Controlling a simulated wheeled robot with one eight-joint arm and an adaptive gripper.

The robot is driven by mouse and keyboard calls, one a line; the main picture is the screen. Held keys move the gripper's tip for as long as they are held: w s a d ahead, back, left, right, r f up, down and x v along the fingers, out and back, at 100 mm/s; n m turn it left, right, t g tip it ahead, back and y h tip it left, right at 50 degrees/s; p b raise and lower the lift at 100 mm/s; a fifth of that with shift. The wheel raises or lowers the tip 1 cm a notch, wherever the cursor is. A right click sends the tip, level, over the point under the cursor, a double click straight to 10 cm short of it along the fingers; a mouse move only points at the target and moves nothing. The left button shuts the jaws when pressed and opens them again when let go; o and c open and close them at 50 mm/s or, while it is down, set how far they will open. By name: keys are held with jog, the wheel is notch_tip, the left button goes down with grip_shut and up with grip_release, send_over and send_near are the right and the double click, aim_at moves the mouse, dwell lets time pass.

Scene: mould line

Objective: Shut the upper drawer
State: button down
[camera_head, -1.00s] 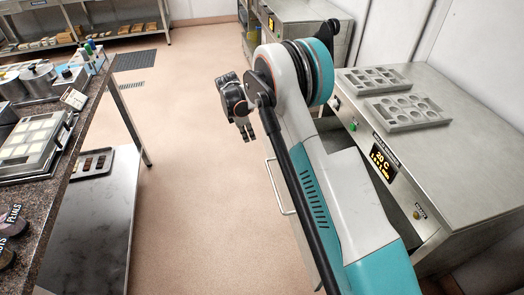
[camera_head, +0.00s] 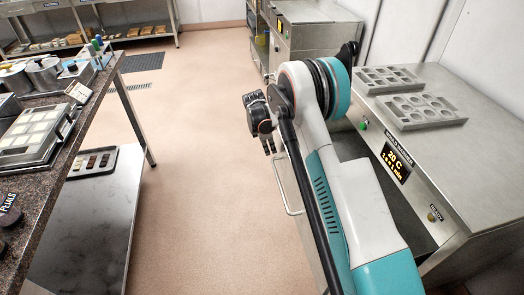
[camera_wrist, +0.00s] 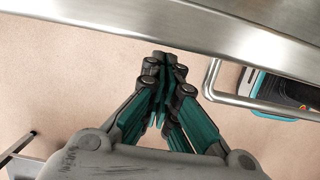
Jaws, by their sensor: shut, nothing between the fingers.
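The upper drawer belongs to the steel cooling cabinet (camera_head: 465,150) on the right and stands pulled out. Its bar handle (camera_head: 284,190) sticks out toward the aisle; my arm hides most of the drawer in the head view. In the wrist view the steel drawer front (camera_wrist: 230,32) crosses the top, with the handle (camera_wrist: 209,82) to the right of my fingers. My gripper (camera_head: 271,150) is shut and empty, on the aisle side of the drawer. In the wrist view its fingertips (camera_wrist: 165,60) are close to the drawer front; I cannot tell whether they touch.
Two grey moulds (camera_head: 420,110) lie on the cabinet top. A granite counter (camera_head: 50,160) with trays and pots stands on the left, over a lower shelf (camera_head: 85,220) with a dark tray. The floor between (camera_head: 200,180) is clear. Another steel cabinet (camera_head: 310,25) stands behind.

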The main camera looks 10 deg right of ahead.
jog(key=shift+d, duration=0.2)
jog(key=d, duration=2.7)
jog(key=shift+d, duration=0.4)
jog(key=shift+a, duration=0.15)
